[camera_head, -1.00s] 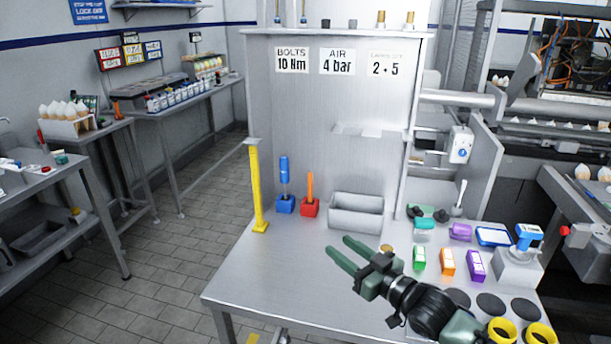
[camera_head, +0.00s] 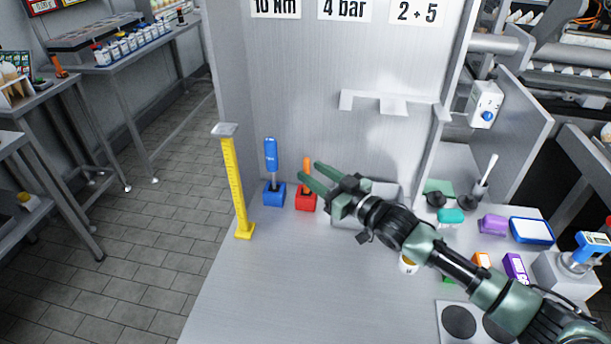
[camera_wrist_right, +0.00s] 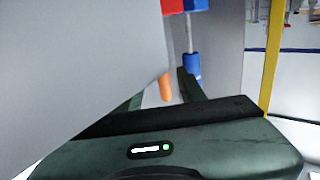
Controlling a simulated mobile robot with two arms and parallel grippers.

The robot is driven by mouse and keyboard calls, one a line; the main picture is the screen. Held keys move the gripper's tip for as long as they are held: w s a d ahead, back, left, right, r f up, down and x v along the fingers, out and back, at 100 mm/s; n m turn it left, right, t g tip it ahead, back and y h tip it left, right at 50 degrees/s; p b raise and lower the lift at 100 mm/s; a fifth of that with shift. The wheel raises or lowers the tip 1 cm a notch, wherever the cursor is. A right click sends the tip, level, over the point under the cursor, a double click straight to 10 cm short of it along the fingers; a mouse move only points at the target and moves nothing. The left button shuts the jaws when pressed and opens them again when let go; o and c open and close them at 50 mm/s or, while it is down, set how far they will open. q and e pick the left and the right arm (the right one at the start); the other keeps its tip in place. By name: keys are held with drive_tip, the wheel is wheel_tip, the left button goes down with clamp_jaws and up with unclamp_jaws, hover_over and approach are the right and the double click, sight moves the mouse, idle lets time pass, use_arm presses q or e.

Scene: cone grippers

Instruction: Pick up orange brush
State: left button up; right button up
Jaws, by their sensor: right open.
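The orange brush (camera_head: 307,162) stands upright in a red holder (camera_head: 306,203) on the metal bench, with its orange handle up. My right gripper (camera_head: 308,169) is open, and its two green fingers point at the handle from the right. In the head view the handle shows between the fingertips, partly covered by them. The right wrist view, seen upside down, shows the orange handle (camera_wrist_right: 166,88) between the fingers, with the red holder (camera_wrist_right: 171,6) above. I cannot tell whether a finger touches it. My left gripper is not in view.
A blue-handled tool (camera_head: 271,154) stands in a blue holder (camera_head: 274,195) just left of the red one. A yellow post (camera_head: 236,190) stands farther left. A grey bin (camera_head: 378,193) lies behind my right gripper. The front of the bench is clear.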

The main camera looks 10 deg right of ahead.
drive_tip(key=p+x, duration=0.1)
drive_tip(key=x, duration=0.4)
drive_tip(key=shift+w+a, duration=0.15)
drive_tip(key=shift+a, duration=0.2)
clamp_jaws()
